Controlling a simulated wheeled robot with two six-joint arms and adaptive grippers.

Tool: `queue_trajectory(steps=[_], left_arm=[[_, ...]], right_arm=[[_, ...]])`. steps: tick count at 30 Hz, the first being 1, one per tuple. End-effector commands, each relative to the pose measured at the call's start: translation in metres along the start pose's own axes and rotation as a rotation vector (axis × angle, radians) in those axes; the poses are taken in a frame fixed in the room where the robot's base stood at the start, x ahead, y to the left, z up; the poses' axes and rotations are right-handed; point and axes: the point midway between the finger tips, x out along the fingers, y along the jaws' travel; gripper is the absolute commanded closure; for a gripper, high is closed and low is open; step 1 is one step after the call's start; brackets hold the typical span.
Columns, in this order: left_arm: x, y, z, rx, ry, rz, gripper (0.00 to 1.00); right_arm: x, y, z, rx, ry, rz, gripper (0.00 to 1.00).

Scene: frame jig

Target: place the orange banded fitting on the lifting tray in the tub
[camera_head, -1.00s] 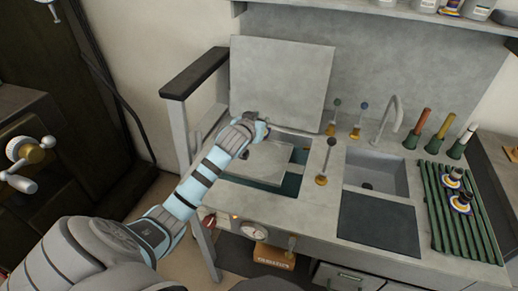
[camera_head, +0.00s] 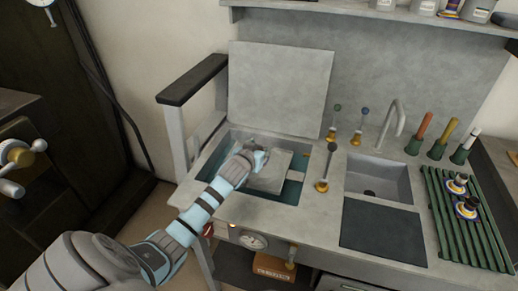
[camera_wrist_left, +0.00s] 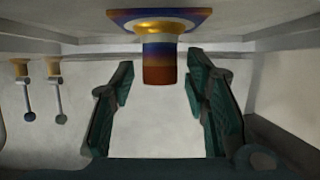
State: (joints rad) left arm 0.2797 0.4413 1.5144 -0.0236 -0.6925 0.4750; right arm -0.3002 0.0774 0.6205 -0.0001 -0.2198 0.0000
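The tub (camera_head: 221,148) is sunk in the left of the counter, its teal inside showing around the grey lifting tray (camera_head: 271,172). My left gripper (camera_head: 257,155) is over the tub and hides part of the tray in the head view. In the left wrist view its two green fingers (camera_wrist_left: 160,100) are spread apart. The banded fitting (camera_wrist_left: 159,62), with a blue and gold flange and an orange-brown end, shows between and beyond them, with gaps on both sides. The fitting is hidden in the head view, and I cannot tell exactly what it rests on. My right gripper is not in view.
A grey panel (camera_head: 280,88) stands upright behind the tub, and a dark-topped rail (camera_head: 193,80) is at its left. Knobbed levers (camera_head: 328,165) stand at its right. Beyond are a sink (camera_head: 378,182) and a green rack (camera_head: 468,225) with two dark fittings.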

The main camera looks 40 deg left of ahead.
Motion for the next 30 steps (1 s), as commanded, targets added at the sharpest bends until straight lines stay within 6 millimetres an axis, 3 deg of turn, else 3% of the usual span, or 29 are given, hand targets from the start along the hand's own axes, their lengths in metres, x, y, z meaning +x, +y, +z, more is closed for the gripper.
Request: queue_trajectory(steps=[8, 21, 30], left_arm=[[-0.010, 0.000, -0.002, 0.002, 0.001, 0.000, 0.58], [-0.112, 0.000, -0.003, 0.001, -0.001, 0.001, 0.58], [-0.121, 0.000, -0.001, -0.001, 0.001, -0.001, 0.58]], right_arm=[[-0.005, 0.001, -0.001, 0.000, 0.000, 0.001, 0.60], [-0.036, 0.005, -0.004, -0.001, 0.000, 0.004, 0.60], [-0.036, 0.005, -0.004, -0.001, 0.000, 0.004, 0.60]])
